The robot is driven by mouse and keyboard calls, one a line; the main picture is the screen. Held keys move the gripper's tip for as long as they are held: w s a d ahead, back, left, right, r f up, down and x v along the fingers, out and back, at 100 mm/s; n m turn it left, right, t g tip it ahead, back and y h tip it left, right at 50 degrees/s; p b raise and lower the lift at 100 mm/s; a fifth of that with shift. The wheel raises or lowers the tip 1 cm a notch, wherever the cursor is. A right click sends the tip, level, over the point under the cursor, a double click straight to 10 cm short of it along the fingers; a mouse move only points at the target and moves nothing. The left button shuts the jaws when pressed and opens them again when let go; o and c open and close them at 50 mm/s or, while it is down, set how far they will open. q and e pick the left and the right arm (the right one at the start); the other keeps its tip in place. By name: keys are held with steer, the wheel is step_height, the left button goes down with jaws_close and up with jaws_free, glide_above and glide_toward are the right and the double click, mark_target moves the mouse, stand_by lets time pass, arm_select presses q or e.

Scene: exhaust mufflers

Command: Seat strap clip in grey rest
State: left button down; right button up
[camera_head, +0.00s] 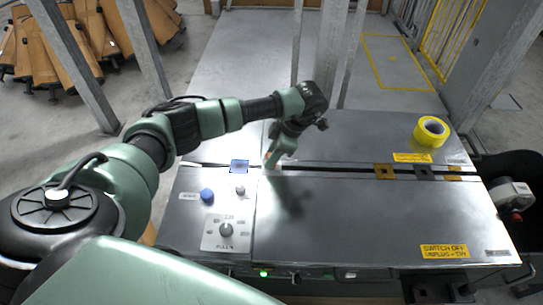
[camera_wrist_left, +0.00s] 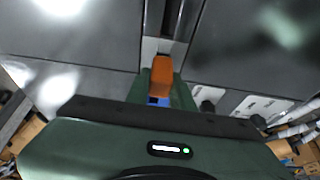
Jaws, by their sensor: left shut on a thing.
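My left gripper (camera_head: 268,162) points down over the steel machine top, near the left end of the long slot. It is shut on an orange piece, which I take to be the strap clip (camera_wrist_left: 161,75), seen between the fingers in the left wrist view. A light grey piece, likely the grey rest (camera_wrist_left: 164,47), lies just beyond the clip's far end, in line with the slot. I cannot tell whether clip and rest touch. In the head view the gripper hides most of the clip and rest. My right gripper is not in view.
The steel top (camera_head: 380,215) is mostly clear right of the gripper. A yellow tape roll (camera_head: 431,131) stands at the back right. A blue knob (camera_head: 207,195), a small grey knob (camera_head: 240,190) and a dial (camera_head: 226,230) stick up at the left. Posts rise behind.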

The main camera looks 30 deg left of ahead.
arm_select(q)
steer(key=shift+f+b, duration=0.4)
steer(key=shift+f, duration=0.05)
steer(key=c, duration=1.1)
jaws_free()
steer(key=shift+c, duration=0.2)
steer(key=shift+r, duration=0.15)
steer(key=p+v, duration=0.4)
steer(key=v, duration=0.3)
steer(key=shift+r, duration=0.25)
steer(key=shift+w+d, duration=0.1)
